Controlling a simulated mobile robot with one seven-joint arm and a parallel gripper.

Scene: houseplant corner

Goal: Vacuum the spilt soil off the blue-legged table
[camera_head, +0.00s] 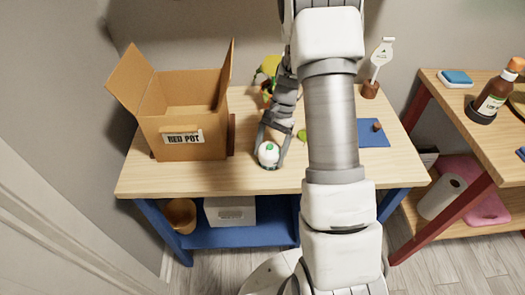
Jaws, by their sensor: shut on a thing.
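The blue-legged table (250,180) fills the middle of the view, with a pale wood top. My gripper (268,148) is low over its front middle, shut on a small white round thing with a green mark (268,155). I cannot tell for sure what this thing is, or whether it touches the table top. I cannot make out any spilt soil; my arm hides part of the table top.
An open cardboard box labelled RED POT (190,112) stands at left. A blue mat (373,138) with a small brown thing (376,127) lies right of my arm. A white upright thing (380,60) stands behind it. A red-legged table (440,100) with a bottle (496,92) is at right.

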